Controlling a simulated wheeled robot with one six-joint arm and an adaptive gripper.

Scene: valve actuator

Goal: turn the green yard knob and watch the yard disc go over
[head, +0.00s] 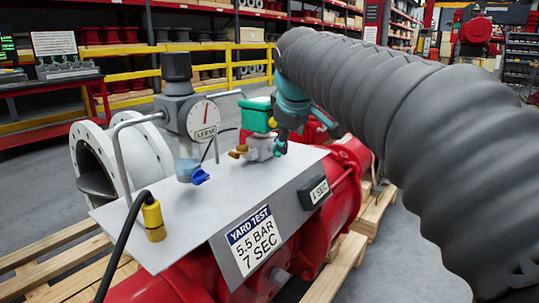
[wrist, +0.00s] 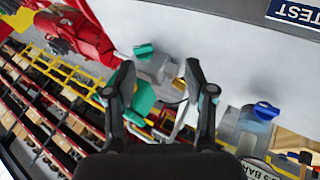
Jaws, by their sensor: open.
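A small green knob (wrist: 143,50) sticks out of a grey valve body (wrist: 158,68) in the wrist view. A green block (head: 258,113) tops that valve in the head view, and part of it shows between my fingers in the wrist view (wrist: 145,97). My gripper (wrist: 160,72) is open and empty, its fingers on either side of the valve body; contact cannot be told. In the head view my gripper (head: 296,122) is just right of the valve. A dark disc (head: 97,186) lies inside the white flanged pipe (head: 84,150) at left, which looks like the yard disc.
A regulator with a dial gauge (head: 204,119) and a blue knob (head: 200,177) stand left of the valve. A bent grey pipe (head: 122,155) and yellow connector (head: 153,220) stand on the grey plate (head: 190,230). The plate's front middle is clear.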

